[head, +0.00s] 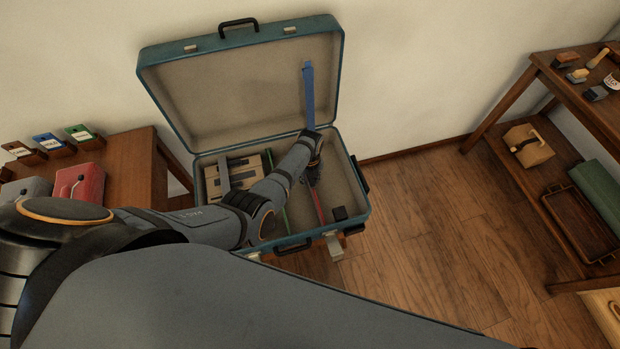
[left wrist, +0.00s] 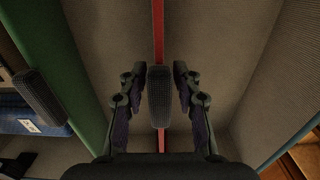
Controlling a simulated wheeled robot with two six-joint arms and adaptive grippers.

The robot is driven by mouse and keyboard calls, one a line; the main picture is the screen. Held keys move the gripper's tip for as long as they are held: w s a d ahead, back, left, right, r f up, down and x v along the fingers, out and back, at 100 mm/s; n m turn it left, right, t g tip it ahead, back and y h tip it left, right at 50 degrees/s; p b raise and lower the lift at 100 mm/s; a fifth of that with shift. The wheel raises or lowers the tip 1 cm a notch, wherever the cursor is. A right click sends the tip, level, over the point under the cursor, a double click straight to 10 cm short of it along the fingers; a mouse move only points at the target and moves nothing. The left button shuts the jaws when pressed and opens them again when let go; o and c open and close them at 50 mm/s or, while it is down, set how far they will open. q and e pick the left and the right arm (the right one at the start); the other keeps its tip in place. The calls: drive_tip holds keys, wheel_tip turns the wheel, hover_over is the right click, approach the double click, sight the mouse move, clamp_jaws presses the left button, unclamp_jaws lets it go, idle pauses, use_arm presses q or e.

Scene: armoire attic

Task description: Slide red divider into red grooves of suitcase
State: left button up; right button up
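The open teal suitcase (head: 205,247) has its lid raised. The red divider (head: 318,206) shows as a thin red strip inside the suitcase's right half; in the left wrist view it is a straight red edge (left wrist: 158,30) with a dark ridged grip (left wrist: 160,97). My left gripper (head: 312,170) reaches down over it. The red grooves and the divider's lower edge are hidden. My right gripper is not in view.
A green divider (left wrist: 58,60) with a similar grip stands left of the red one. A blue strip (head: 308,90) stands upright near the lid.

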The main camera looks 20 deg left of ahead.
use_arm(q)
drive_tip(key=shift+o, duration=0.7)
wheel_tip(320, 180, up, 12)
idle(0.7)
